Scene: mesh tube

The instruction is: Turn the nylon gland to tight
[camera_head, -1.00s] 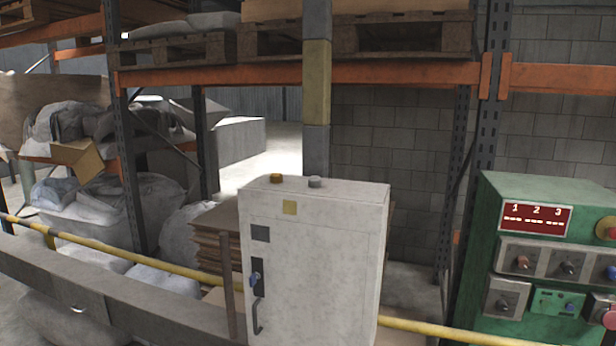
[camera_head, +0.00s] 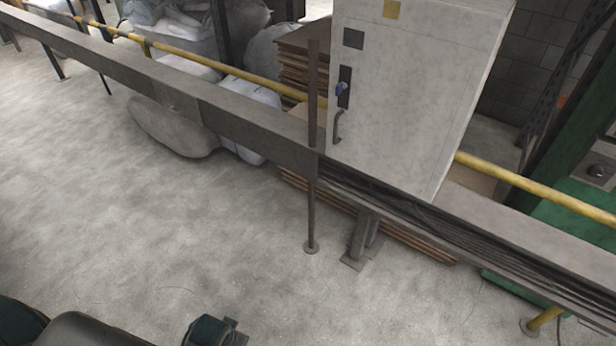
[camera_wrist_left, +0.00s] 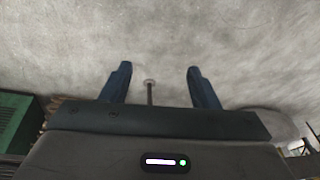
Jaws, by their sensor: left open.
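I do not see the nylon gland in any frame from now. The pale grey cabinet (camera_head: 415,90) stands at the top of the head view, its top cut off by the frame edge. It has a blue-marked latch (camera_head: 342,88) and a dark handle on its left side. My left gripper (camera_wrist_left: 157,70) shows in the left wrist view with its two dark blue fingers apart and nothing between them, over the bare floor. Dark parts of my own body show along the bottom left of the head view. My right gripper is not in view.
A grey beam (camera_head: 240,128) with cables runs in front of the cabinet, beside a yellow rail (camera_head: 235,73). A thin brown post (camera_head: 312,190) stands on the floor. A green console (camera_head: 575,235) is at right. The floor at left and front is clear.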

